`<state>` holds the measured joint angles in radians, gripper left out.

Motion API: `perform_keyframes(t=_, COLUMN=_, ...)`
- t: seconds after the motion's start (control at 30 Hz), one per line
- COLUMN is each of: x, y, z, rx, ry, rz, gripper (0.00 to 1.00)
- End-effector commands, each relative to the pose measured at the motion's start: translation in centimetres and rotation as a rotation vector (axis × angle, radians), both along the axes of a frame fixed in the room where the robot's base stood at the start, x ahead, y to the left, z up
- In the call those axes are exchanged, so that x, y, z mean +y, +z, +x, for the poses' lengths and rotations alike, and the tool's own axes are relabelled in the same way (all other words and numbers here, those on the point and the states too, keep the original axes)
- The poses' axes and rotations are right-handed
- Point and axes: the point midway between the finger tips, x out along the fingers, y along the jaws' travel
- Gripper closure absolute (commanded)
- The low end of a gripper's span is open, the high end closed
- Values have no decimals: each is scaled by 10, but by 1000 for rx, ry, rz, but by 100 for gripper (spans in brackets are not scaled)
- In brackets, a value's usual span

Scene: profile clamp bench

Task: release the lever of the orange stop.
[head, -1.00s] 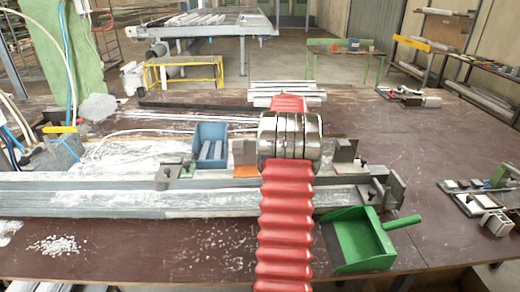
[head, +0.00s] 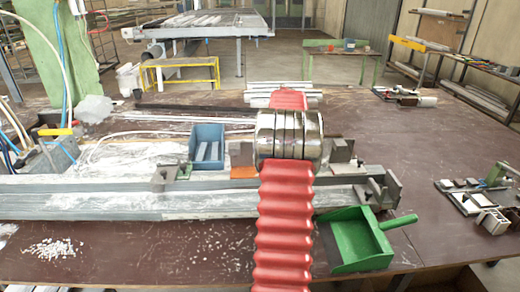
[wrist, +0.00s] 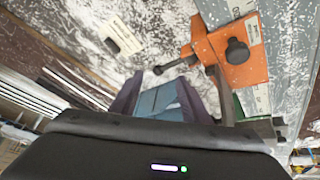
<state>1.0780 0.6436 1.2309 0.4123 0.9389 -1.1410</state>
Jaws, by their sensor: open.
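The orange stop shows in the wrist view as an orange block (wrist: 228,50) with a black knob, at the upper right. A dark lever with a round black end (wrist: 172,65) sticks out from its left side. My gripper (wrist: 160,84) reaches up from its black housing at the bottom of that view, fingers apart and nothing seen held. The lever lies beyond the fingertips, apart from them in the picture; the depth gap is unclear. In the head view, an orange piece (head: 243,171) sits on the rail just left of my red arm, which hides my gripper.
A blue bin (head: 207,134) with grey strips stands left of the orange piece. A grey block (head: 342,150) and end bracket (head: 383,187) are on the right. A green dustpan (head: 352,240) lies in front. The bench at the right middle is mostly clear.

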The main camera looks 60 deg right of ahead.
Motion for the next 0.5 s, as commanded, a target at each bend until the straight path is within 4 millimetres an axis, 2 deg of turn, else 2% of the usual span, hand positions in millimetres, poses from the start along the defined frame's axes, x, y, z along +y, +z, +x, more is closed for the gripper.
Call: perform_keyframes(t=0.5, x=13, y=79, z=-40, rx=-1, ry=-1, rz=-2, gripper=57)
